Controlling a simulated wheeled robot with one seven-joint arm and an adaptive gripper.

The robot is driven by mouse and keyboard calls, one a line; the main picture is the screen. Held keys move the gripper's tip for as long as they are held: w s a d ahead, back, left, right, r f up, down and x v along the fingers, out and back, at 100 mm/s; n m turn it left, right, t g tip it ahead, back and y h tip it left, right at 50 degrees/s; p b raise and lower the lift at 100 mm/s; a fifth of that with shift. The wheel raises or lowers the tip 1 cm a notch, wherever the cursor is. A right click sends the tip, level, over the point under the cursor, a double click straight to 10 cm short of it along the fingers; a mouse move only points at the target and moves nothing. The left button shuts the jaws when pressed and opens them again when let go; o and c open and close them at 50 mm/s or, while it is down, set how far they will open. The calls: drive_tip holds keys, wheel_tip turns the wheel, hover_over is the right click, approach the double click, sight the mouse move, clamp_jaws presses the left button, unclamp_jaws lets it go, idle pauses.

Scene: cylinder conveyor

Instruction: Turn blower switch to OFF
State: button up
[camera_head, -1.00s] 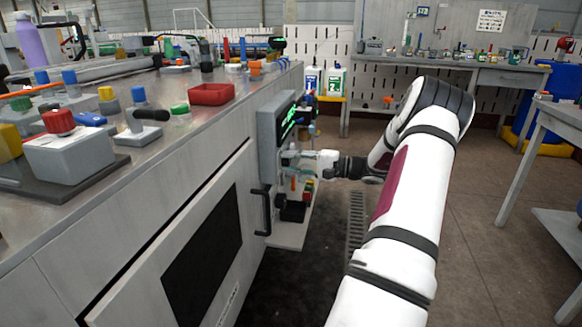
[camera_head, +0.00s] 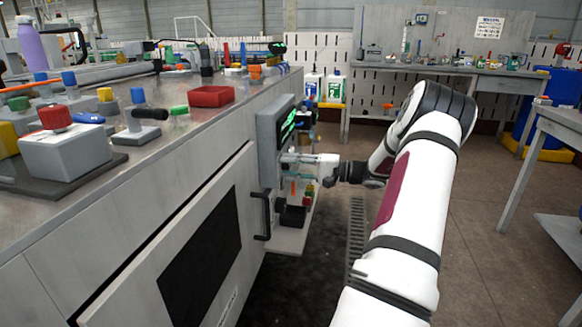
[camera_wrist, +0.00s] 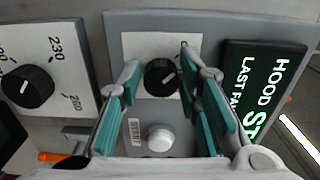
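A black rotary knob (camera_wrist: 160,77) with a white pointer line sits on a white plate on the grey control panel, in the upper middle of the wrist view. The pointer tilts up to the right; the plate's lettering is mostly hidden by my right finger. My gripper (camera_wrist: 158,68) is open, with teal-padded fingers on the left and right of the knob. I cannot tell whether they touch it. In the head view, my gripper (camera_head: 308,164) is at the panel (camera_head: 268,140) on the bench side; the knob cannot be made out there.
A white round button (camera_wrist: 158,138) sits below the knob, between the fingers. A second black dial (camera_wrist: 28,86) with numbers is at left; a dark display (camera_wrist: 262,90) with "HOOD" text is at right. A cabinet handle (camera_head: 263,215) juts out below.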

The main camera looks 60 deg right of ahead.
drive_tip(key=shift+o, duration=0.6)
drive_tip(key=shift+s+d, duration=0.15)
drive_tip(key=shift+s, duration=0.05)
drive_tip(key=v, duration=1.1)
drive_tip(key=shift+s, duration=0.3)
drive_tip(key=shift+s+d, duration=0.1)
